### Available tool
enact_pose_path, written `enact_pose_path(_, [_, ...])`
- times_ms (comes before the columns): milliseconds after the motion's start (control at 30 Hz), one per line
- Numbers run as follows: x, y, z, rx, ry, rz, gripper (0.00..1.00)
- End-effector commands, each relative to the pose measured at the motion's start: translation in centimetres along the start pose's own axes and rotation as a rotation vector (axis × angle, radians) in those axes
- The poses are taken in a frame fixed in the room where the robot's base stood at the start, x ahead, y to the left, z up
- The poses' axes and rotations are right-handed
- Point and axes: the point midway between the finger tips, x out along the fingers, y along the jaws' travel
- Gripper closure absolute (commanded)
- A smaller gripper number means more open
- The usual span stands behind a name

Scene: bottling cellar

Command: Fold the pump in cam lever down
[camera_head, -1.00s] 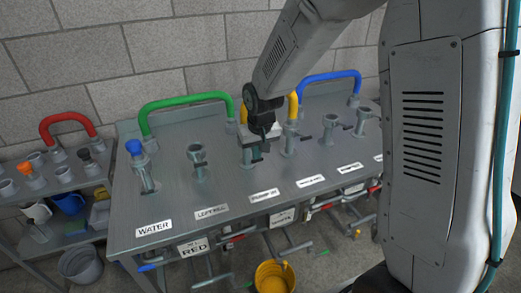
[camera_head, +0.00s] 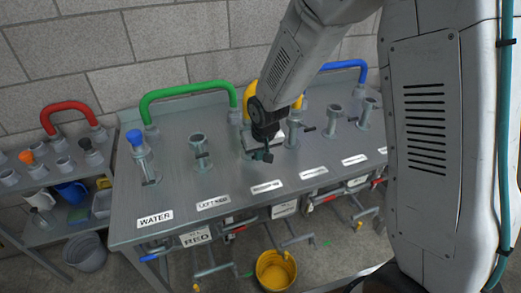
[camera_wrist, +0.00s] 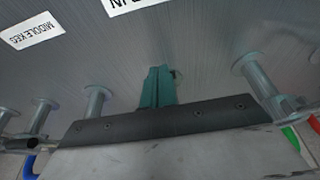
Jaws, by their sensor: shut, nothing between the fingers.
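The pump in label (camera_head: 267,187) lies on the steel bench top. The pump in coupling and its cam lever stand behind it, mostly hidden by my gripper (camera_head: 262,156), so I cannot tell the lever's position. My gripper is shut and empty, low over the bench between that label and the coupling. In the wrist view its teal fingers (camera_wrist: 157,88) are pressed together over the bench. A small dark tip (camera_wrist: 176,74) shows just beside them; I cannot tell what it belongs to. I cannot tell whether the fingers touch the lever.
The left keg coupling (camera_head: 198,152) stands to the left, the middle keg coupling (camera_head: 293,130) to the right. A green hose (camera_head: 185,92) and a yellow hose (camera_head: 249,95) arch behind. A blue-capped water fitting (camera_head: 137,145) is at far left. The front strip of bench is clear.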

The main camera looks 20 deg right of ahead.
Motion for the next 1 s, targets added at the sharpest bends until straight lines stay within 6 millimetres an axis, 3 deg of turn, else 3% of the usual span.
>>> enact_pose_path(400, [1.6,0.0,-0.3,0.000,0.001,0.000,1.00])
enact_pose_path(1000, [1.8,0.0,-0.4,0.000,0.001,0.000,1.00])
